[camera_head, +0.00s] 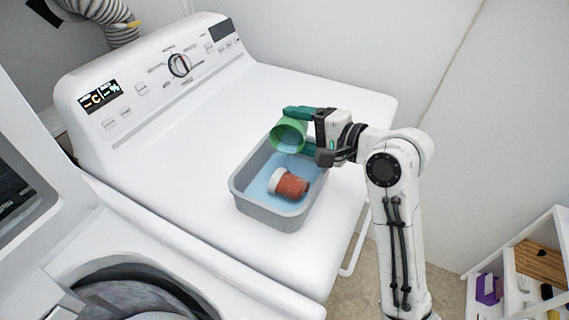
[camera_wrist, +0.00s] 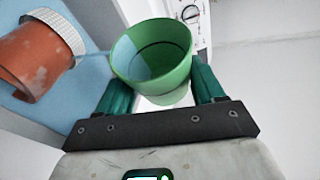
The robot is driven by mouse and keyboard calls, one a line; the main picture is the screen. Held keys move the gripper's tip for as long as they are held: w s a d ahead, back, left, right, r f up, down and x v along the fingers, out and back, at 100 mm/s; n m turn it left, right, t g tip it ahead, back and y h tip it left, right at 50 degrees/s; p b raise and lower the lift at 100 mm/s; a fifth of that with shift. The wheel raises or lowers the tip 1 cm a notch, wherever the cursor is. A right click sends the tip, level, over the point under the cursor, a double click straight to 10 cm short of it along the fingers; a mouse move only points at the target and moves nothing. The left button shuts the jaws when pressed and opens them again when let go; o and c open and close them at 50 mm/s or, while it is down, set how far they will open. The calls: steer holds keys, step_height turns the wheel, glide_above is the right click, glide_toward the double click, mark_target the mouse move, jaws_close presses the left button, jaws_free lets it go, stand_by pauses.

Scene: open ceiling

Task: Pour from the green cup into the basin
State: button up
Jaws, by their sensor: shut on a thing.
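The green cup (camera_head: 289,135) is held on its side, its mouth tilted down and facing the front left, above the back right part of the basin. The grey basin (camera_head: 239,192) stands on the white machine top. Its floor is light blue, and an orange bottle with a white cap (camera_head: 291,187) lies in it. My gripper (camera_head: 298,130) is shut on the cup, one finger on each side. In the wrist view the cup (camera_wrist: 152,60) sits between my green fingers (camera_wrist: 157,88). Its inside shows light blue on one side; I cannot tell whether that is liquid.
The white machine top (camera_head: 200,165) is clear to the left of the basin. Its control panel (camera_head: 160,75) rises along the back. A white shelf (camera_head: 520,260) with small items is at the lower right.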

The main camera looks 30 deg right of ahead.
steer(key=shift+s+a+r+n+t, duration=0.1)
steer(key=shift+s+r+n+t, duration=0.15)
steer(key=shift+n, duration=0.25)
stand_by(0.4)
steer(key=shift+w+d+m+g+p, duration=0.35)
steer(key=shift+m+g+p, duration=0.1)
steer(key=shift+m+p, duration=0.3)
steer(key=p, duration=0.3)
steer(key=shift+w+d+r+m, duration=0.15)
steer(key=shift+w+r+m, duration=0.15)
steer(key=shift+r+m, duration=0.1)
steer(key=shift+w+d+g+p, duration=0.15)
steer(key=shift+g+p, duration=0.15)
steer(key=shift+p, duration=0.55)
steer(key=shift+f, duration=0.35)
steer(key=shift+m, duration=0.25)
steer(key=shift+w+p, duration=0.1)
steer(key=shift+p, duration=0.55)
steer(key=shift+d+g+y+p, duration=0.1)
steer(key=shift+g+y+p, duration=0.2)
steer(key=shift+p, duration=0.15)
